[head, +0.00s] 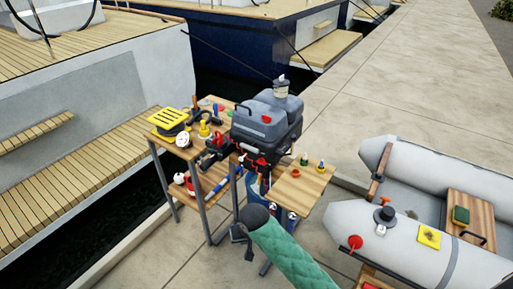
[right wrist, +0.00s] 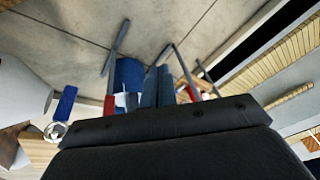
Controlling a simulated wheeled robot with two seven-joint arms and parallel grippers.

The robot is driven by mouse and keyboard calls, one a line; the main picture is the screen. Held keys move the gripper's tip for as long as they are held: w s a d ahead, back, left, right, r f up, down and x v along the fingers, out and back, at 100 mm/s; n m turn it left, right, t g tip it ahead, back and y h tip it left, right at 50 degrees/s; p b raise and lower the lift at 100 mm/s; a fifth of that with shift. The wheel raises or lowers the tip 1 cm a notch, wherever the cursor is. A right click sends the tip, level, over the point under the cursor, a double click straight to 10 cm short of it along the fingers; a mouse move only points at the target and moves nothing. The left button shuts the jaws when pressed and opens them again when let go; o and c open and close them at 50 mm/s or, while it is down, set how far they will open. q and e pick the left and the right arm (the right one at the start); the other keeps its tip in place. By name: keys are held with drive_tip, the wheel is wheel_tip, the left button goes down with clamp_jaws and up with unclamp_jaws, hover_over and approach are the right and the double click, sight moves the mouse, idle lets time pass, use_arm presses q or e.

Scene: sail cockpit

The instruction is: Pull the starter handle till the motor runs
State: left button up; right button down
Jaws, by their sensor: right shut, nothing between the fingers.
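The outboard motor (head: 268,122) has a grey cowling and hangs upright at the work stand. A small red piece (head: 266,119) shows on the cowling's near face; I cannot tell for sure if it is the starter handle. My right gripper (head: 238,237), at the end of the green-sleeved arm, is below and in front of the motor, clear of the cowling. In the right wrist view its two grey-blue fingers (right wrist: 165,87) are together with nothing seen between them. My left gripper is out of view.
A blue bucket (right wrist: 128,75) is beneath. A grey inflatable boat (head: 385,235) lies at right.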

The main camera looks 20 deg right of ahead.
drive_tip(key=w+r+m, duration=0.2)
drive_tip(key=w, duration=0.8)
drive_tip(key=m+h, duration=0.4)
drive_tip(key=m, duration=0.4)
approach(256, 145)
drive_tip(key=shift+g, duration=0.4)
drive_tip(key=f+p, duration=0.1)
drive_tip(key=f, duration=0.1)
drive_tip(key=d+f+p, duration=0.1)
drive_tip(key=f+p, duration=0.1)
drive_tip(key=f, duration=0.1)
drive_tip(key=shift+s+d+f+p, duration=0.15)
drive_tip(key=shift+d+p, duration=0.05)
drive_tip(key=shift+p, duration=0.1)
drive_tip(key=shift+d+f, duration=0.15)
drive_tip(key=shift+f, duration=0.6)
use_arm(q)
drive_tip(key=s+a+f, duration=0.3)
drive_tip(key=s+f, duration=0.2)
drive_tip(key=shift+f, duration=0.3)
use_arm(e)
drive_tip(key=shift+f, duration=0.1)
